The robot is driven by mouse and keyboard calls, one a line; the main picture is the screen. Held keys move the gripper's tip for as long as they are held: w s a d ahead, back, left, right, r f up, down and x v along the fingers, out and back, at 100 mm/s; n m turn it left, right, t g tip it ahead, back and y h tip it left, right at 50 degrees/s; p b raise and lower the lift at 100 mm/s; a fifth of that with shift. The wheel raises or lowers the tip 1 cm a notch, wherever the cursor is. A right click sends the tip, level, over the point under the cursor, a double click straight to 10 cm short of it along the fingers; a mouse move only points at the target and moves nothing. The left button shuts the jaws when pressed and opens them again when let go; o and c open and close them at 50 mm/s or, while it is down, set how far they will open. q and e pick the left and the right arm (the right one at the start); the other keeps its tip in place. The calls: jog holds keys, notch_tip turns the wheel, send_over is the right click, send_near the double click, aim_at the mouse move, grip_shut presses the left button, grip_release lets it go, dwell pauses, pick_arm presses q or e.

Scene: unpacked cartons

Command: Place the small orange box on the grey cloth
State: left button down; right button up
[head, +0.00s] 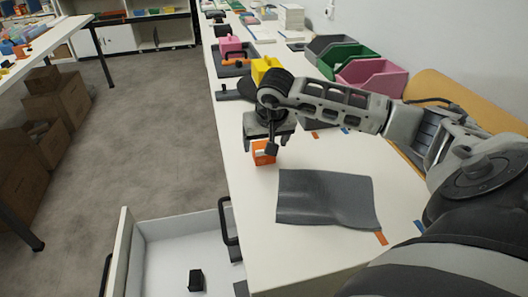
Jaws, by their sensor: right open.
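The small orange box (262,158) stands on the white table, near its left edge. It has a pale opening or panel on its front. My right gripper (268,143) is directly above and around the top of the box, jaws open and pointing down. Whether a finger touches the box cannot be told. The grey cloth (326,199) lies on the table to the lower right of the box, slightly wavy, with nothing on it. My left gripper does not show.
An open drawer (172,229) with a small black object (196,280) is at lower left. Behind my arm stand a yellow box (264,68) and green (345,60) and pink (372,76) bins. Orange and blue strips lie beside the cloth. Brown cartons (62,105) are on the floor at left.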

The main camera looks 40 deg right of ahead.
aim_at(264, 146)
jog(key=x, duration=0.4)
jog(key=shift+w+d+f, duration=0.1)
jog(key=shift+w+f, duration=0.05)
jog(key=c, duration=1.1)
